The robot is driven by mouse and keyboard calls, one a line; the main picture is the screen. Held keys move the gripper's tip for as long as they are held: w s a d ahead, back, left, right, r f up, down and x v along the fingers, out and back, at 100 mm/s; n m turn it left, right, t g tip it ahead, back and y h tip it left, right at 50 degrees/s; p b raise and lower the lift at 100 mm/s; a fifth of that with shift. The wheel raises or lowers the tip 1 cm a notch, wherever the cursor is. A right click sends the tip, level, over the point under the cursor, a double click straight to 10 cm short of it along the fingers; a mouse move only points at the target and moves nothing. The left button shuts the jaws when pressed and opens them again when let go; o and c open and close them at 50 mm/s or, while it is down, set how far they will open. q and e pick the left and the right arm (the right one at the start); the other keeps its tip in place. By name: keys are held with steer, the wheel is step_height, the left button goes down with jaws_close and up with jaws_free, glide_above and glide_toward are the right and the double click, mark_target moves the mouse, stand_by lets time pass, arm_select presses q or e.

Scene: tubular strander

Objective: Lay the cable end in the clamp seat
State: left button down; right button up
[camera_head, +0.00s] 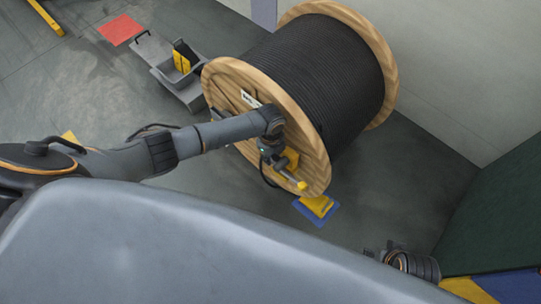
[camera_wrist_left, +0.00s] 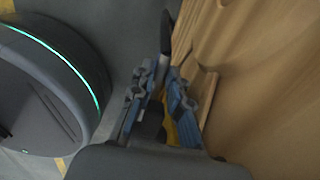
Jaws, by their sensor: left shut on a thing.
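The cable is wound in black turns on a large wooden reel (camera_head: 318,75). My left gripper (camera_head: 290,178) is at the lower part of the reel's near flange. In the left wrist view my left gripper (camera_wrist_left: 160,110) has its blue-padded fingers close together, shut on a dark piece that looks like the cable end (camera_wrist_left: 181,38). The flange (camera_wrist_left: 270,80) is close on the right. A yellow part (camera_head: 291,158) shows beside the gripper; I cannot tell whether it is the clamp seat. Part of my right arm (camera_head: 412,264) shows at lower right; its jaws cannot be made out.
A wooden strip (camera_wrist_left: 207,90) stands on the flange beside the fingers. A yellow block on a blue mat (camera_head: 316,210) lies on the floor below the reel. A grey cart (camera_head: 172,75) and a red floor patch (camera_head: 121,29) are at upper left. A wall is behind the reel.

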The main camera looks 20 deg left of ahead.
arm_select(q)
steer(key=shift+f, duration=0.15)
steer(key=c, duration=1.2)
jaws_free()
step_height(320, 180, up, 12)
